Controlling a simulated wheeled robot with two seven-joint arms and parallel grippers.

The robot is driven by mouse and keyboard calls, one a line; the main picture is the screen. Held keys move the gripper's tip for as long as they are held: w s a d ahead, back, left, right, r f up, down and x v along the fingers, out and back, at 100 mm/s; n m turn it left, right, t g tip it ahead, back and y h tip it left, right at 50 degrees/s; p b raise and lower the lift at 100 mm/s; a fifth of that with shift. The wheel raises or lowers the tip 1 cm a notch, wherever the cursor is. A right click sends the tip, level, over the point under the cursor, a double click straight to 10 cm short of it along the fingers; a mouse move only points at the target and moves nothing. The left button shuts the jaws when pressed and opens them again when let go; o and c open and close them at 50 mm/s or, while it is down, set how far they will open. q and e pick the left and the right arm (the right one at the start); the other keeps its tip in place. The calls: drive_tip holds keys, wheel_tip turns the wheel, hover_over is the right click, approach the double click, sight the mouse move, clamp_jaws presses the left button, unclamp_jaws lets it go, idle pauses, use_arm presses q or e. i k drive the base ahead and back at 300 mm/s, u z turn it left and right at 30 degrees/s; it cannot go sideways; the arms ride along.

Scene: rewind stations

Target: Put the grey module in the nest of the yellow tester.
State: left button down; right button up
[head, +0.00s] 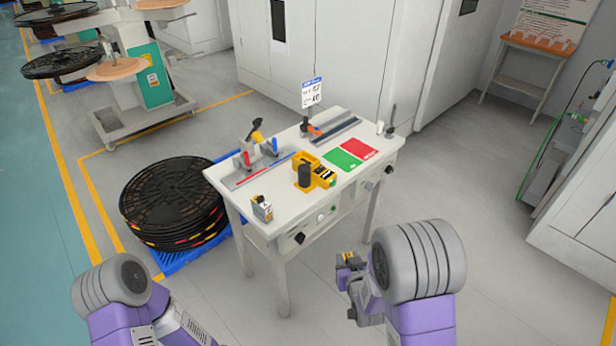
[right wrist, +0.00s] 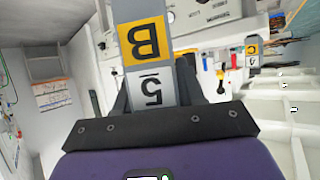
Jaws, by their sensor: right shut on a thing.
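The grey module (right wrist: 150,88), with a yellow patch marked B and a 5 below it, is between the fingers of my right gripper (head: 348,266). In the head view only a small yellow and grey part of the module (head: 348,257) shows, in front of the table and off its surface. The yellow tester (head: 309,159) stands on the middle of the white table, with a black upright cylinder at its front. The inside of its nest is too small to make out. My left arm enters at the bottom left; its gripper is out of view.
A second grey module (head: 262,208) with a yellow top stands at the table's (head: 221,177) near left corner. Green (head: 342,159) and red (head: 360,148) mats lie right of the tester. Clamp fixtures (head: 258,160) stand behind. Black reels (head: 173,200) are stacked left of the table.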

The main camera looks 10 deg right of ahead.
sight(308, 171)
drive_tip(key=z, duration=2.2)
drive_tip(key=i, duration=0.95)
drive_tip(key=u, duration=2.3)
